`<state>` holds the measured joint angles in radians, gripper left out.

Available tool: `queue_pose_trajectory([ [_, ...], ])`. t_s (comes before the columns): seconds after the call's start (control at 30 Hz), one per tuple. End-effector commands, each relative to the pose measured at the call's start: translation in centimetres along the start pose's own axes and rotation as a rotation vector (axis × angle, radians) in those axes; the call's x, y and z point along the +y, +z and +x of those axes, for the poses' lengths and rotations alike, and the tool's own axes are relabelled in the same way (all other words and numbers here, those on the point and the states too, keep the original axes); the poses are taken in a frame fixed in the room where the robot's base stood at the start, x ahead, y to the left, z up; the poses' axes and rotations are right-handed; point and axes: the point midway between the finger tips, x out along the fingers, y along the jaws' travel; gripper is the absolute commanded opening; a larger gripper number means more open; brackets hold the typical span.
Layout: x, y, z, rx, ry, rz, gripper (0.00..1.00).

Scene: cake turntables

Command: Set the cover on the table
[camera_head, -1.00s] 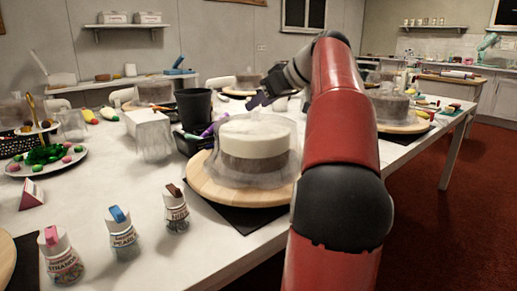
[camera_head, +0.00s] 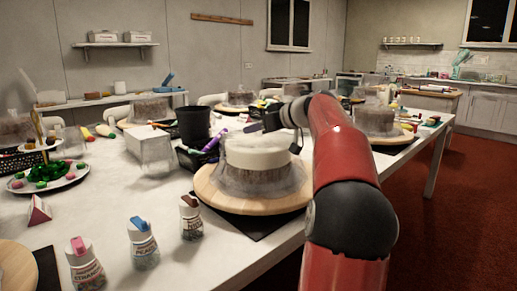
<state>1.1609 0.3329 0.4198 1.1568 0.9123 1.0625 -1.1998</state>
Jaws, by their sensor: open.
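A see-through cover (camera_head: 291,182) with a faint, blurred outline stands around a round cake (camera_head: 257,152) with a pale top. Both are on a round wooden turntable (camera_head: 220,196) near the table's front edge. My gripper (camera_head: 257,127) is open and reaches in from the right, just above and behind the cake's top as seen from here. My red arm hides the right side of this spot. I cannot tell whether the fingers touch the cover's top.
A dark pot (camera_head: 193,125) and a black tray (camera_head: 194,157) stand behind left of the turntable. Several shaker bottles (camera_head: 143,243) stand front left. A clear box (camera_head: 150,148) and a plate of sweets (camera_head: 48,176) are further left. Another turntable (camera_head: 388,137) is behind my arm.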

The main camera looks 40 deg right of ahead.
Motion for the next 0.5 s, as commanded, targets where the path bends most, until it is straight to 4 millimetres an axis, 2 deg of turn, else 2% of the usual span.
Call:
queue_pose_trajectory([
  [0.23,-0.03,0.03,0.25,0.000,-0.001,0.000,0.47],
  [0.5,-0.03,0.01,0.22,0.000,-0.001,0.000,0.11],
])
